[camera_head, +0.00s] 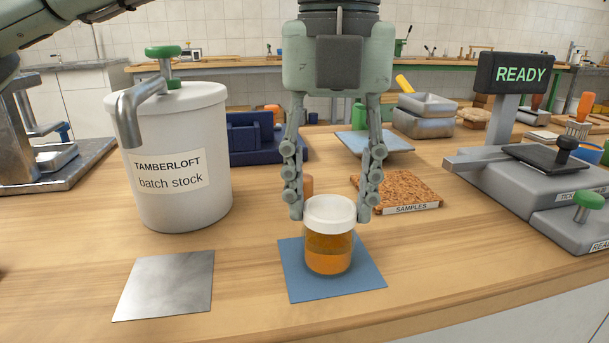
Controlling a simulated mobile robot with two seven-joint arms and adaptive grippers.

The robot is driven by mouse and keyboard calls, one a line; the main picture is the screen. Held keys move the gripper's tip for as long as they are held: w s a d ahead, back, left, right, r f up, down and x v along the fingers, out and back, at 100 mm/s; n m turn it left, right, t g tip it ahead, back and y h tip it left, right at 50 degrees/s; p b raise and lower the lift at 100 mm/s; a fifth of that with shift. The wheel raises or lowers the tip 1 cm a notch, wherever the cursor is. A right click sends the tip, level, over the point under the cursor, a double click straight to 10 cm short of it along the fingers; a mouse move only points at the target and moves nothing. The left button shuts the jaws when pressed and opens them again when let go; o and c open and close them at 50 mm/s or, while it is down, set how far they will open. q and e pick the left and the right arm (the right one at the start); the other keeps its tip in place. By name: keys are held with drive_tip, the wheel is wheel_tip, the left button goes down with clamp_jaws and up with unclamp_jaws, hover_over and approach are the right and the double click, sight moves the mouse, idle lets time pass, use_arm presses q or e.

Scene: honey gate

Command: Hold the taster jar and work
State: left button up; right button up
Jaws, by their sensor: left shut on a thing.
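The taster jar (329,258) is a small clear jar with a white lid and amber contents. It stands upright on a blue mat (296,288) near the front of the table; I cannot tell whether its base is slightly lifted. My left gripper (331,213) points down from above, with one finger on each side of the lid, shut on the jar. The exact finger contact is partly hidden. A white tank labelled "TAMBERLOFT batch stock" (178,212) with a metal spout and green handle stands to the left. My right gripper is not in view.
A silver plate (165,285) lies below the spout. A cork board labelled "SAMPLES" (398,188) is behind right of the jar. A grey device with a "READY" sign (520,73) stands at right. A dark blue holder (255,137) is behind. The front right table is clear.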

use_arm(q)
drive_tip(key=shift+f, duration=0.1)
idle(0.3)
drive_tip(key=o, duration=1.2)
drive_tip(key=shift+o, duration=0.5)
drive_tip(key=o, duration=0.6)
drive_tip(key=shift+o, duration=0.2)
